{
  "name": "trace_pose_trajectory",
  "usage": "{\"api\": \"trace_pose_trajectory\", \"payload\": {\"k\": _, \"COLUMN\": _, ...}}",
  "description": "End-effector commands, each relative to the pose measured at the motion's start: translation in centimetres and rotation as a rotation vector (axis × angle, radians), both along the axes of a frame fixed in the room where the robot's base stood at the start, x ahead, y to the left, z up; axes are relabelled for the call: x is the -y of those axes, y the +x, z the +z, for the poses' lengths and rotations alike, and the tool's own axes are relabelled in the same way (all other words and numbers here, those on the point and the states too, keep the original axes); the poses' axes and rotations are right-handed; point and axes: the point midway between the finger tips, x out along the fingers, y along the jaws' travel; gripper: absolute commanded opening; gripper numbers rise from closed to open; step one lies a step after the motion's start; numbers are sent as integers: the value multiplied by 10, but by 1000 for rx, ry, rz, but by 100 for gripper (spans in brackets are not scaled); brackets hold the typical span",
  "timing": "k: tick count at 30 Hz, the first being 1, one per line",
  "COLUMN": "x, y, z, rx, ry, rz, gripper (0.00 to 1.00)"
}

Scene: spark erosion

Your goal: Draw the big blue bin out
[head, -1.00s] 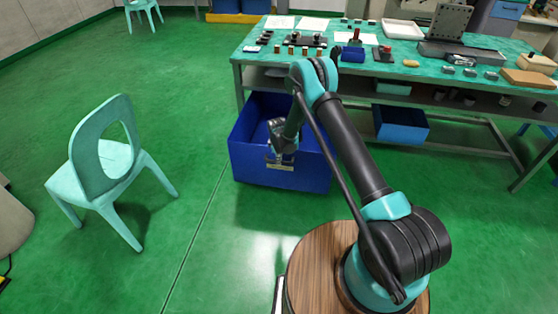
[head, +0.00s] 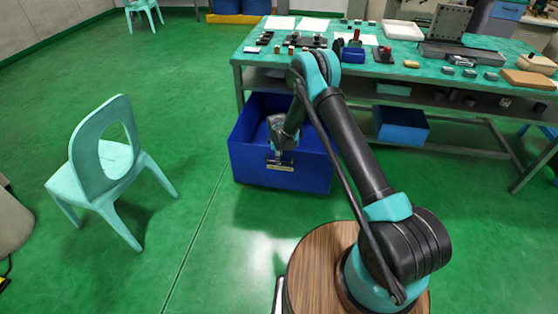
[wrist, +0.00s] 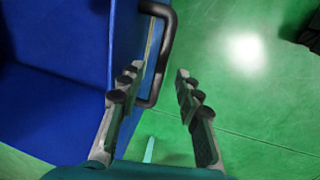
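The big blue bin (head: 300,176) stands on the green floor at the left end of the workbench, partly under it. It is open-topped, with a pale label and a dark handle on its front wall. My gripper (head: 280,160) is at this front wall, by the handle. In the wrist view, the bin's blue wall (wrist: 75,62) fills the left side and the dark handle (wrist: 166,45) stands out from it. My gripper (wrist: 158,72) is open there, one finger on the wall side of the handle bar and the other on its outer side. I cannot tell whether either finger touches it.
The workbench (head: 247,52) holds small parts, sheets and trays. A pale teal chair (head: 103,165) stands at left. The floor between chair and bin is clear.

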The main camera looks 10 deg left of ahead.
Motion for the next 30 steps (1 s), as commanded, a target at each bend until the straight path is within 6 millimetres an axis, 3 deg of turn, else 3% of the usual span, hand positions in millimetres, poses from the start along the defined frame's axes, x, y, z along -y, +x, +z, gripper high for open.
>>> {"api": "trace_pose_trajectory", "payload": {"k": 6, "x": 0, "y": -9, "z": 43, "rx": 0, "ry": 0, "rz": 1, "gripper": 34}}
{"api": "trace_pose_trajectory", "payload": {"k": 13, "x": 0, "y": -15, "z": 77, "rx": 0, "ry": 0, "rz": 0, "gripper": 34}}
{"api": "trace_pose_trajectory", "payload": {"k": 19, "x": 0, "y": -18, "z": 90, "rx": 0, "ry": 0, "rz": 0, "gripper": 34}}
{"api": "trace_pose_trajectory", "payload": {"k": 30, "x": -1, "y": -18, "z": 91, "rx": 0, "ry": 0, "rz": 0, "gripper": 34}}
